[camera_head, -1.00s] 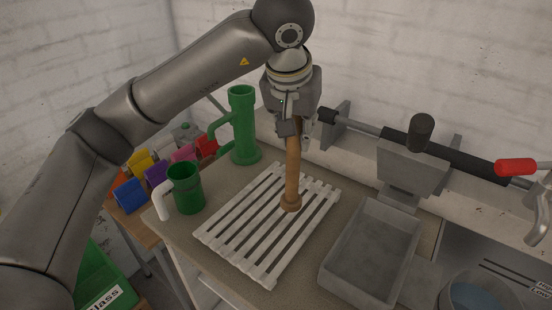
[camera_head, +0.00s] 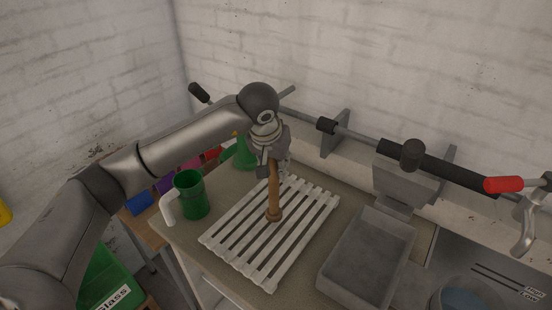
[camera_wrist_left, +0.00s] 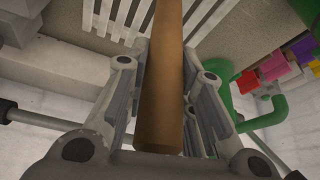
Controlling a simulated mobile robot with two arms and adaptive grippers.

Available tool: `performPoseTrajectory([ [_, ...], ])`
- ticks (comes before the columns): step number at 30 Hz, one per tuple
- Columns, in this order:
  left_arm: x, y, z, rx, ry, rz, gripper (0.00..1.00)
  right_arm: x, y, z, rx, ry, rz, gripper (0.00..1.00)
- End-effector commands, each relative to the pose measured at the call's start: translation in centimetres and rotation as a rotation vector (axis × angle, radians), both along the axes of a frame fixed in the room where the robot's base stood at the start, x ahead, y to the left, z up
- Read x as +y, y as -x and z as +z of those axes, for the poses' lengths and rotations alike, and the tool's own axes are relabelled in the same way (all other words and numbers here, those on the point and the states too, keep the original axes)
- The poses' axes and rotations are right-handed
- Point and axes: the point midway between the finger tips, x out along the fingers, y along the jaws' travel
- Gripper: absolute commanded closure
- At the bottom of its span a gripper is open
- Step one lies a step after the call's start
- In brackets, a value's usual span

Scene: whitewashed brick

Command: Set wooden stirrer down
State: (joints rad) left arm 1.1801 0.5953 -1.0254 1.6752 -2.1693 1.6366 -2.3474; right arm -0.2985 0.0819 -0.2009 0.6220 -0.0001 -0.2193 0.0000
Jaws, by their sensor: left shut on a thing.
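The wooden stirrer (camera_head: 273,200) is a brown rod with a wider round lower end, held near upright over the white slatted rack (camera_head: 252,273). Its lower end is at the rack's slats; I cannot tell whether it touches them. My left gripper (camera_head: 272,168) is shut on the stirrer's upper part. In the left wrist view the stirrer (camera_wrist_left: 163,70) runs between the two fingers (camera_wrist_left: 160,105). My right gripper is not in view.
A green mug (camera_head: 192,196) with a white handle stands left of the rack. A green pitcher (camera_head: 240,156) is partly hidden behind my gripper. A grey tray (camera_head: 368,255) lies to the right. A horizontal bar (camera_head: 430,162) runs along the wall.

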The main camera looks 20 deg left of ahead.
Motion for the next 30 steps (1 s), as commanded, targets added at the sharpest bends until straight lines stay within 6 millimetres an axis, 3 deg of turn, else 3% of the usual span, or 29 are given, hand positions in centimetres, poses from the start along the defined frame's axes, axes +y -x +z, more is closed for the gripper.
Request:
performPoseTrajectory([
  [10,0.0,0.0,-0.4,-0.002,0.001,0.0,1.0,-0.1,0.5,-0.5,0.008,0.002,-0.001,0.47],
  [11,0.0,0.0,-0.4,-0.001,0.001,0.0,0.75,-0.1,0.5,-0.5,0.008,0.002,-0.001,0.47],
  [16,0.0,0.0,-0.3,-0.001,0.001,0.0,0.55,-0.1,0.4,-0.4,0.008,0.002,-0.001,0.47],
  [28,0.0,0.0,0.2,0.0,0.001,0.0,0.55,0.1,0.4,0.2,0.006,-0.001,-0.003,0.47],
  [30,0.0,0.3,0.9,-0.005,0.001,-0.001,0.55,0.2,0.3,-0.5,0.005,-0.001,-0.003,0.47],
])
